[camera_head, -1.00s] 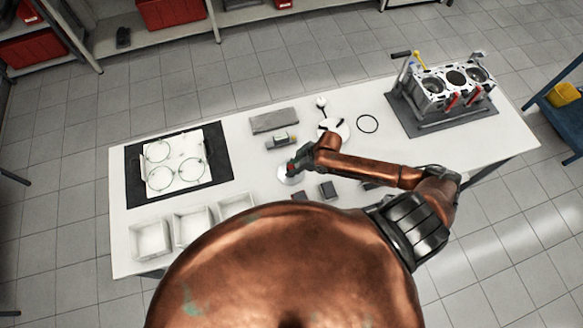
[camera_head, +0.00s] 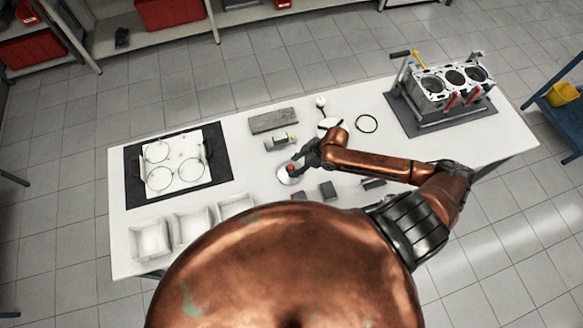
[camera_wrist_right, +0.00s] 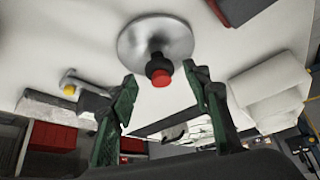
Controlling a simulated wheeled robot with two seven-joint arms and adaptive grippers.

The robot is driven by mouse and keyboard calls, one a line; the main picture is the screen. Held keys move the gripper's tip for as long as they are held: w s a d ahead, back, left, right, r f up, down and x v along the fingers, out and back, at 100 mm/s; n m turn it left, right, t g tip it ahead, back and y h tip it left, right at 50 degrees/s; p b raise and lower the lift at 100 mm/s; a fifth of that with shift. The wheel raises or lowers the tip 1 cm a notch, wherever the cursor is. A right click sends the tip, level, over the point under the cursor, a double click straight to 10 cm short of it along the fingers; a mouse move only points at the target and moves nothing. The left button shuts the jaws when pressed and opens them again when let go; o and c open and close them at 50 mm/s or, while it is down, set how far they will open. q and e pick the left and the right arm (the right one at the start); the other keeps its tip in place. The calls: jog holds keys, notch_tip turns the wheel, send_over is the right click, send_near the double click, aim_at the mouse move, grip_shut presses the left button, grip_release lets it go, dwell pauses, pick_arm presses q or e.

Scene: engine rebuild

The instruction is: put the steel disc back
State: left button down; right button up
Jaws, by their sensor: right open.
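The steel disc (camera_head: 287,178) lies flat on the white table, in front of the middle. It is a shiny round plate with a dark knob and a red top. In the right wrist view, the steel disc (camera_wrist_right: 138,38) shows beyond my right gripper (camera_wrist_right: 163,82). Its red top appears between the two open fingertips, with a gap on each side. In the head view, my right gripper (camera_head: 299,159) is just behind and right of the knob. It is open and empty. My left gripper is not in view.
White bins (camera_head: 149,239) stand at the front left. A black mat (camera_head: 133,188) with a white plate and rings lies at the left. A grey block (camera_head: 273,121), a black ring (camera_head: 367,124) and small dark blocks (camera_head: 327,191) lie nearby. An engine block (camera_head: 455,84) stands at the right.

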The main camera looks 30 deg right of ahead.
jog(key=v, duration=0.8)
jog(key=shift+r, duration=0.15)
